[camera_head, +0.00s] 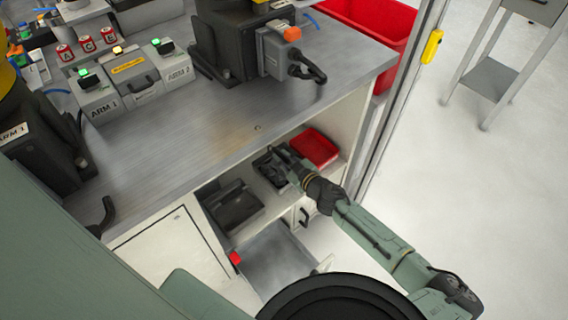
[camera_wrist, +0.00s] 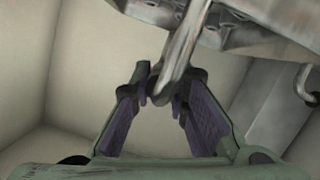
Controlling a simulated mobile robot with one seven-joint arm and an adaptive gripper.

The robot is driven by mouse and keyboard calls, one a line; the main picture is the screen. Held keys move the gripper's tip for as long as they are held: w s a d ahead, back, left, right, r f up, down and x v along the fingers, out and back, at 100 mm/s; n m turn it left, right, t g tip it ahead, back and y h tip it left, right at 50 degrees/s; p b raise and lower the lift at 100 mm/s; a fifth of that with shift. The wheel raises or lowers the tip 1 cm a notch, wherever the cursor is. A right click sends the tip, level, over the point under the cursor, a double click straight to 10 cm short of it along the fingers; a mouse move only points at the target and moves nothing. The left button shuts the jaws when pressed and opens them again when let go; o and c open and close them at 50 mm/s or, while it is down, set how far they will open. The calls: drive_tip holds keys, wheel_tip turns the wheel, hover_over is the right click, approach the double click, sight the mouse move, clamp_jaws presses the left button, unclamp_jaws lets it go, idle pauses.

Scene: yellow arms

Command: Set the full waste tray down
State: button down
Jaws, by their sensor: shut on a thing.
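My gripper (camera_head: 288,163) reaches into the open bay under the workbench. In the wrist view, its purple-padded fingers (camera_wrist: 165,95) are shut on a grey metal bar handle (camera_wrist: 187,45). The handle belongs to a metal tray (camera_wrist: 220,22) at the top of that view. In the head view, this tray (camera_head: 268,168) looks dark and is partly hidden by my gripper. It is over the shelf between a red bin and another dark tray. I cannot tell whether it touches the shelf, and its contents are not clear.
The red bin (camera_head: 315,147) is close on the right. A second dark tray (camera_head: 235,207) sits to the left. An open drawer (camera_head: 275,265) juts out below. The workbench top (camera_head: 200,140) overhangs the bay, with a side panel at its right end.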

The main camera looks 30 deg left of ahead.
drive_tip(key=shift+f, duration=1.6)
drive_tip(key=c, duration=2)
unclamp_jaws()
drive_tip(key=shift+f, duration=0.2)
drive_tip(key=o, duration=0.4)
drive_tip(key=shift+o, duration=0.2)
drive_tip(key=shift+r, duration=0.1)
drive_tip(key=shift+d+r, duration=0.1)
drive_tip(key=shift+d, duration=0.05)
drive_tip(key=v, duration=1.1)
drive_tip(key=shift+s+d+b, duration=0.25)
drive_tip(key=shift+s+b, duration=0.05)
